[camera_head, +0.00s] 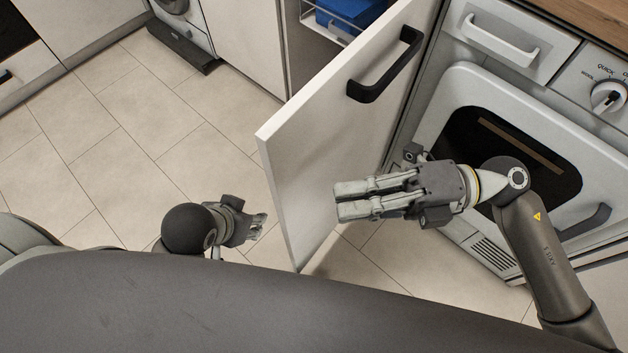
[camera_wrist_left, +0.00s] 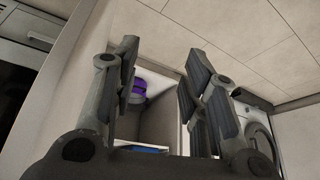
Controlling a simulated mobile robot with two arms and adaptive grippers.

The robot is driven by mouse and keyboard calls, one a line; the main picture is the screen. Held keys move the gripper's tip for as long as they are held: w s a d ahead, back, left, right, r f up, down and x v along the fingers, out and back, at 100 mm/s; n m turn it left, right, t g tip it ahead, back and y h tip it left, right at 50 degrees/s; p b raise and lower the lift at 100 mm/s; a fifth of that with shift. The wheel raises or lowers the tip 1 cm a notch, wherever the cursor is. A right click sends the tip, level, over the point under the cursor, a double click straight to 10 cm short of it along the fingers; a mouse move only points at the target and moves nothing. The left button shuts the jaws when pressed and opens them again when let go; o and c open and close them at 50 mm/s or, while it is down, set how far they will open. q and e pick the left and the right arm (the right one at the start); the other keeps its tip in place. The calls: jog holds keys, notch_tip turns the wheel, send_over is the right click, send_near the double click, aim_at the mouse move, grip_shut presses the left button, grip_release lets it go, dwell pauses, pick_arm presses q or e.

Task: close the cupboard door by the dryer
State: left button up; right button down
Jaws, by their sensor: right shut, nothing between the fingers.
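The white cupboard door (camera_head: 335,120) stands wide open beside the dryer (camera_head: 480,160), with its black handle (camera_head: 385,65) on the face toward the dryer. My right gripper (camera_head: 337,200) is shut and empty. It is on the handle side of the door, below the handle, fingers pointing left across the door's lower part; I cannot tell whether it touches. My left gripper (camera_head: 262,226) is on the other side, left of the door's free edge. In the left wrist view its fingers (camera_wrist_left: 160,60) are spread, with the open cupboard (camera_wrist_left: 155,115) between them.
The cupboard holds a wire rack with a blue item (camera_head: 345,12); the left wrist view shows a purple item (camera_wrist_left: 137,92) inside. Another front-loading machine (camera_wrist_left: 255,135) is at right there. The tiled floor (camera_head: 120,140) left of the door is clear. The dryer's front has a dark handle (camera_head: 585,222).

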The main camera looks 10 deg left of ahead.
pick_arm(q)
jog(key=shift+w+d+r+t, duration=0.15)
jog(key=shift+w+t, duration=0.1)
jog(key=shift+w, duration=0.25)
jog(key=shift+w+d+r+t, duration=0.15)
jog(key=shift+w+t, duration=0.15)
jog(key=shift+w, duration=0.15)
jog(key=shift+w+d+r+t, duration=0.15)
jog(key=shift+w+t, duration=0.1)
jog(key=shift+w, duration=0.25)
pick_arm(e)
jog(key=shift+w+a, duration=0.25)
jog(key=shift+a, duration=1.2)
jog(key=shift+w+a, duration=0.2)
jog(key=shift+a, duration=1.25)
jog(key=shift+a, duration=0.1)
